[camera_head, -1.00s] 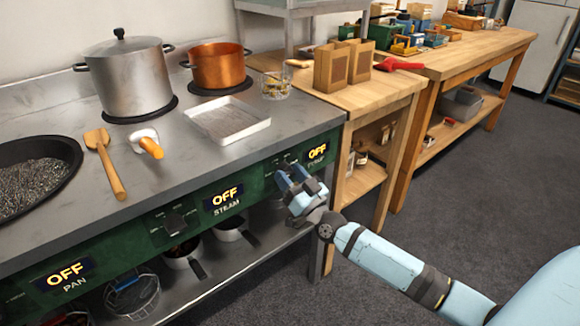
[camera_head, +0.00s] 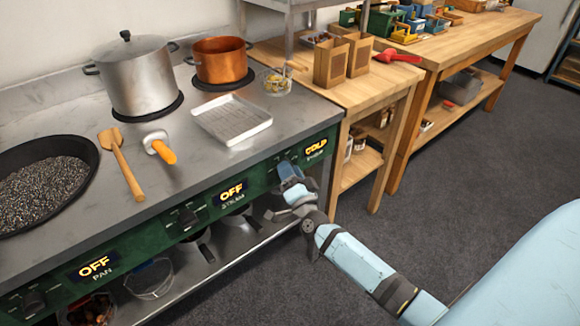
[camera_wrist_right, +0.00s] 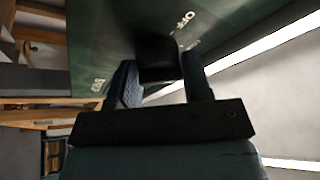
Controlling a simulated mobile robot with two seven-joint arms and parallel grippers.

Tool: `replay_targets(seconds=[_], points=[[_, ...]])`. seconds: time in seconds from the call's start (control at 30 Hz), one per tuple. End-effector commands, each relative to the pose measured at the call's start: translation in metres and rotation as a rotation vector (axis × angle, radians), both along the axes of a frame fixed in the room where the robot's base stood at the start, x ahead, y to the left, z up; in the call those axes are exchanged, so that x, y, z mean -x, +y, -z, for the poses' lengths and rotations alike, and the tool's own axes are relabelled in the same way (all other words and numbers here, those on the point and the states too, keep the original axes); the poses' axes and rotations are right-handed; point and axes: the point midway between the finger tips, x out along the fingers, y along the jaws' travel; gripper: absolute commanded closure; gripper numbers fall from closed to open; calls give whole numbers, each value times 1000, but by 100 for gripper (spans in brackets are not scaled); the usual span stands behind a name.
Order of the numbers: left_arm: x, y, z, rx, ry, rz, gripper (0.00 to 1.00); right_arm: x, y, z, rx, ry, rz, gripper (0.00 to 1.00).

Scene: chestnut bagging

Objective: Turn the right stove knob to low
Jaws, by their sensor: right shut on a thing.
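The green stove front (camera_head: 262,185) runs along the worktop's front edge. My right gripper (camera_head: 287,174) reaches the rightmost knob, just left of the right display (camera_head: 316,147). In the right wrist view, the black knob (camera_wrist_right: 157,58) sits between the two fingers, and my right gripper (camera_wrist_right: 162,85) is shut on it. The right display shows a short yellow word that looks like COLD. The steam display (camera_head: 231,191) and the pan display (camera_head: 96,268) read OFF. In the head view the right knob is mostly hidden by the gripper. My left gripper is out of view.
A steel pot (camera_head: 135,80), a copper pot (camera_head: 222,62) and a metal tray (camera_head: 231,118) stand on the worktop. A lower shelf (camera_head: 215,258) is under the panel. A wooden table (camera_head: 340,92) adjoins at right. The floor in front is clear.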

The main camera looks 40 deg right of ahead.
Motion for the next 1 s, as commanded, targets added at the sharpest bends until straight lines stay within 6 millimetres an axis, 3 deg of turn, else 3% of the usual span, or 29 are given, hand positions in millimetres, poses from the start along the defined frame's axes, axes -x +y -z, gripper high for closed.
replay_targets(seconds=[0.57,0.6,0.67,1.0], points=[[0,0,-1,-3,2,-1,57,0,-1,0,-29,2,1,79],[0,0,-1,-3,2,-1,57,0,-1,0,-29,2,1,46],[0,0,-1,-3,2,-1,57,0,-1,0,-28,2,2,33],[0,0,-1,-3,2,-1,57,3,0,1,-28,3,1,33]])
